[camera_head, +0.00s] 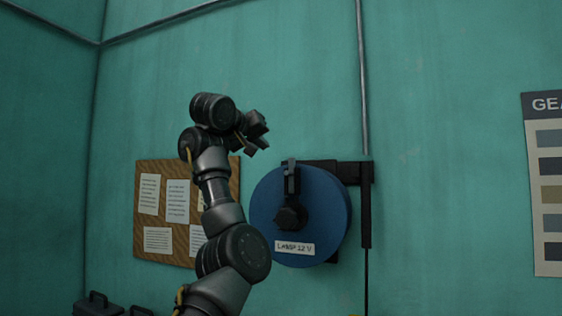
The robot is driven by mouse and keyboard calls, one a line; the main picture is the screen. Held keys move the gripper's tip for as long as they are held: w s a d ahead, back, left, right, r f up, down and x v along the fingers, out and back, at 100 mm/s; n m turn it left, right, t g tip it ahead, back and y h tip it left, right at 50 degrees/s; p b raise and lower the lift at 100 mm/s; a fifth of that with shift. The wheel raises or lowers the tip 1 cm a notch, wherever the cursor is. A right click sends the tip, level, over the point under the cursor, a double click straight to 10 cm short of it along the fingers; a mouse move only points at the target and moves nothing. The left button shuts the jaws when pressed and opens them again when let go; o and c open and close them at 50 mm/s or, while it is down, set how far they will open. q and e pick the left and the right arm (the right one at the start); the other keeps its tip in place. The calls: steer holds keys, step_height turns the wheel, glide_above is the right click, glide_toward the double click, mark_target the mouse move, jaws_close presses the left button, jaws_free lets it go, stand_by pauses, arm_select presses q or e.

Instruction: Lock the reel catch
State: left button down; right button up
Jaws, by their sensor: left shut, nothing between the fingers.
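A blue reel (322,228) hangs on the teal wall, with a dark hub (290,217) and a small white label (294,248) that seems to read "LAMP 12 V". A dark upright lever (291,178) runs from near the hub up to the reel's top edge; it may be the catch, but I cannot tell whether it is locked. My left gripper (261,140) is shut and empty, above and left of the reel in the picture and apart from the lever. My right gripper is out of view.
A dark bracket (366,205) holds the reel at its right, with a conduit (361,75) above. A cork board (148,238) with papers is behind my left arm. A chart (548,180) hangs at the far right. Dark cases (97,305) sit at the lower left.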

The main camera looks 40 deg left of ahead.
mark_target(289, 180)
arm_select(q)
steer(key=w+f+p, duration=0.1)
steer(key=w+p, duration=0.1)
steer(key=w+f+p, duration=0.2)
steer(key=w, duration=0.1)
steer(key=w+f+p, duration=0.2)
steer(key=w, duration=0.1)
steer(key=shift+w+d+f+p, duration=0.1)
steer(key=shift+w+p, duration=0.05)
steer(key=shift+p, duration=0.15)
steer(key=shift+a, duration=0.2)
step_height(289, 180, down, 4)
steer(key=b, duration=0.4)
steer(key=shift+r, duration=0.2)
